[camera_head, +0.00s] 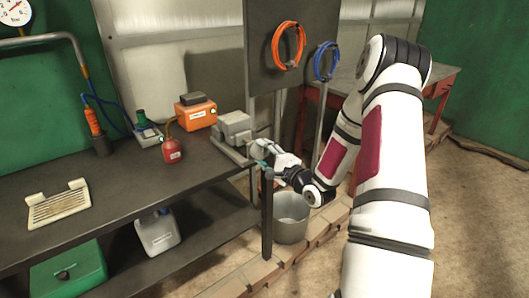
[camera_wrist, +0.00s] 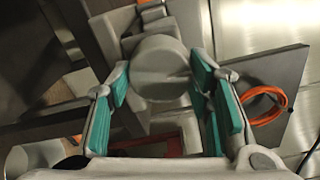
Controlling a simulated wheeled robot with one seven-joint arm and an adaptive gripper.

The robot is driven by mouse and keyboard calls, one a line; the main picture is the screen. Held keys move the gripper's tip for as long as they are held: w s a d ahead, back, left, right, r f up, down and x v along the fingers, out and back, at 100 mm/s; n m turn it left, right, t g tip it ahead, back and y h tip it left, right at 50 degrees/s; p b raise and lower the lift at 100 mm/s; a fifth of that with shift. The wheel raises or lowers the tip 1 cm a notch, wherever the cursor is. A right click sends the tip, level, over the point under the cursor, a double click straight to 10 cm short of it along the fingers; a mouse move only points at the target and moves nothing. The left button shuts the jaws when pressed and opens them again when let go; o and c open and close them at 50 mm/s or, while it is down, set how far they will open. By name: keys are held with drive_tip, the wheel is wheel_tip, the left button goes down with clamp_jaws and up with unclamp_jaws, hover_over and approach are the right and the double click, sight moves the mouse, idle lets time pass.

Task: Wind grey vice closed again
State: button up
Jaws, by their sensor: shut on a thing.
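The grey vice (camera_head: 236,127) sits at the right end of the dark workbench. My gripper (camera_head: 264,150) is at the vice's right-hand end, reaching in from the right. In the wrist view, my gripper (camera_wrist: 165,88) has its teal pads on either side of a round grey knob (camera_wrist: 160,65), the end of the vice's screw, and is shut on it. The vice body shows partly behind the knob in the wrist view. The gap between the vice jaws is too small to judge in the head view.
An orange box (camera_head: 196,112) and a red oil can (camera_head: 172,150) stand left of the vice on the workbench (camera_head: 120,185). A metal bucket (camera_head: 291,217) stands below my gripper. A dark panel with orange (camera_head: 286,45) and blue (camera_head: 326,62) coils rises behind.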

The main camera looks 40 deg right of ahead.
idle(0.3)
drive_tip(key=o, duration=1.1)
drive_tip(key=shift+o, duration=0.2)
drive_tip(key=s, duration=1.2)
drive_tip(key=shift+d, duration=0.2)
drive_tip(key=shift+w, duration=0.1)
